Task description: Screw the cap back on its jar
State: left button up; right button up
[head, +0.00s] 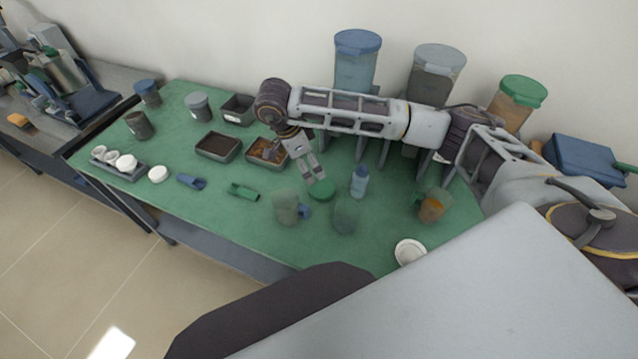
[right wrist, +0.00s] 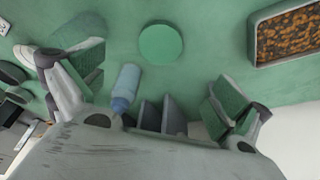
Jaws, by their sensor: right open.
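A round green cap (head: 321,190) lies flat on the green table top (head: 235,250), near the middle of the table. In the right wrist view the cap (right wrist: 160,44) lies beyond and between the spread fingers, touching neither. My right gripper (head: 314,174) is open and empty just above and behind the cap. A small dark greenish jar (head: 139,125) stands upright at the table's left side and looks uncapped, though it is small in view. Beside it stand a blue-capped jar (head: 147,92) and a grey-capped jar (head: 198,106). My left gripper is not in view.
A blue bottle (head: 359,182), a clear beaker (head: 345,216) and a mug-like vessel (head: 286,207) stand close to the cap. Trays (head: 218,147) lie to the left. Tall lidded containers (head: 357,62) stand behind my right arm. A green scoop (head: 243,191) lies left.

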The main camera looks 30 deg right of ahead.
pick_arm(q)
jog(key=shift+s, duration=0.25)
pick_arm(e)
send_over(316, 189)
notch_tip(316, 189, down, 7)
jog(key=shift+s+a+p, duration=0.1)
jog(key=shift+a+p, duration=0.05)
jog(key=shift+p, duration=0.25)
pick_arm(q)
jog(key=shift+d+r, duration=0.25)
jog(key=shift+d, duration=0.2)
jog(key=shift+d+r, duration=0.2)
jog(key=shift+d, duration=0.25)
pick_arm(e)
jog(key=shift+d+f, duration=0.2)
jog(key=shift+f, duration=0.35)
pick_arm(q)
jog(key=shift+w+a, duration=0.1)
